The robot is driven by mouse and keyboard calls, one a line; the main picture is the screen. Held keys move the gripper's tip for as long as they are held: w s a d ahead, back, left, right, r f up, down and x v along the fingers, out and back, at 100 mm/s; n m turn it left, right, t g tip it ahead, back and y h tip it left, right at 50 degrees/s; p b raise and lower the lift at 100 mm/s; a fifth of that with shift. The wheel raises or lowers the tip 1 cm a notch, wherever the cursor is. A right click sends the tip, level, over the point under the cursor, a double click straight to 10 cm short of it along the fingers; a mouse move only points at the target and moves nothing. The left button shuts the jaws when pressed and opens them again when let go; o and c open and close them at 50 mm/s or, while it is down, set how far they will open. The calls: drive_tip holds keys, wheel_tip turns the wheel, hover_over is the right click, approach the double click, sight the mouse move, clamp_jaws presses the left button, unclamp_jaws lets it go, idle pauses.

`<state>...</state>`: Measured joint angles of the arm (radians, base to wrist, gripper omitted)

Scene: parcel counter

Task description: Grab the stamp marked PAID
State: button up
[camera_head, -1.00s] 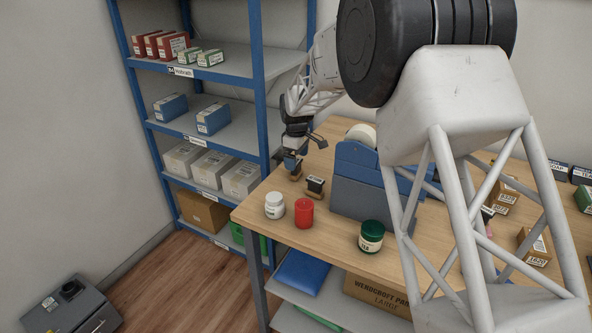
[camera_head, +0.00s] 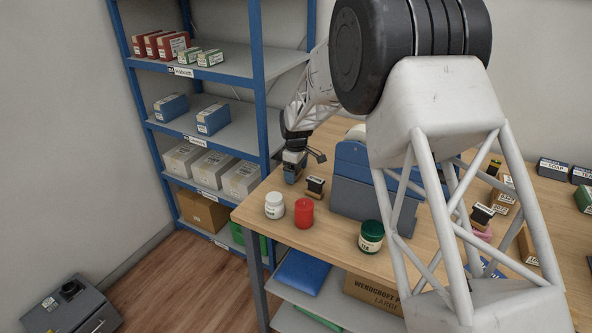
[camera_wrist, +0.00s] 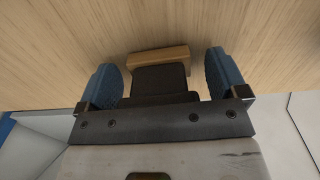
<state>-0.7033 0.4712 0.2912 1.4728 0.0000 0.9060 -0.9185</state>
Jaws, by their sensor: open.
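My gripper (camera_head: 293,177) is low over the far left part of the table, pointing down. In the wrist view its two blue-padded fingers (camera_wrist: 164,88) are open, one on each side of a stamp with a dark block (camera_wrist: 160,79) and a wooden part (camera_wrist: 158,58). A gap shows between the stamp and each finger. More stamps (camera_head: 482,216) are seen through my arm's frame. I cannot read PAID on any of them.
A blue tape dispenser (camera_head: 357,180) stands right of the second stamp. A white jar (camera_head: 274,206), a red jar (camera_head: 304,213) and a green jar (camera_head: 371,237) stand near the table's front edge. Small boxes (camera_head: 553,169) lie to the right. A shelf (camera_head: 215,120) stands behind left.

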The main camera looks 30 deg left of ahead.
idle(0.4)
drive_tip(key=c, duration=1)
drive_tip(key=shift+r, duration=0.1)
drive_tip(key=shift+r, duration=4.95)
